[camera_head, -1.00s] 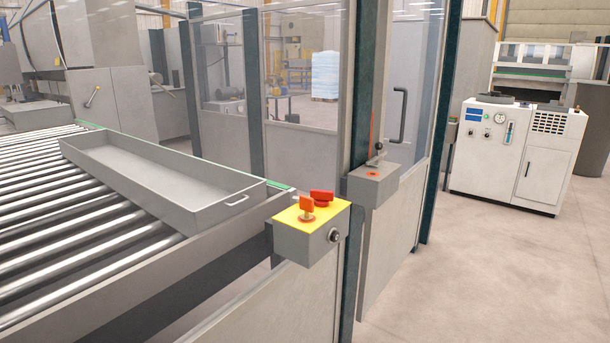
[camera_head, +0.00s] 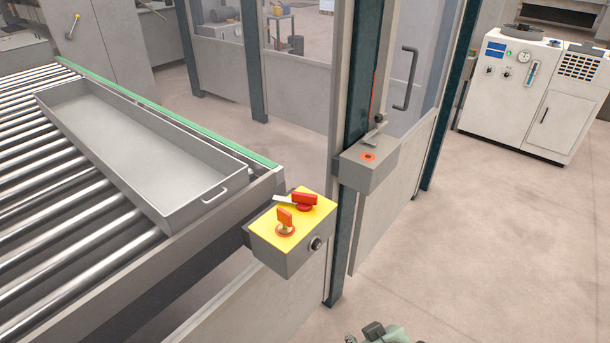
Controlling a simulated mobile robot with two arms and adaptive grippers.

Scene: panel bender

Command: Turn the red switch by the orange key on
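A grey control box with a yellow top (camera_head: 315,217) is mounted at the corner of the roller conveyor. The orange key (camera_head: 285,220) stands upright on the near part of the yellow top. The red switch (camera_head: 305,200) sits just behind it and to its right, with a pale flat piece pointing left beside it. A small grey-green part of what may be my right gripper (camera_head: 385,335) shows at the bottom edge, well below and right of the box. Its fingers cannot be made out. My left gripper is not in view.
A second grey box (camera_head: 366,168) with a red-orange button and a lever is on the post behind. A long grey tray (camera_head: 140,150) lies on the roller conveyor (camera_head: 60,240). A white cabinet (camera_head: 530,95) stands back right. The floor at right is clear.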

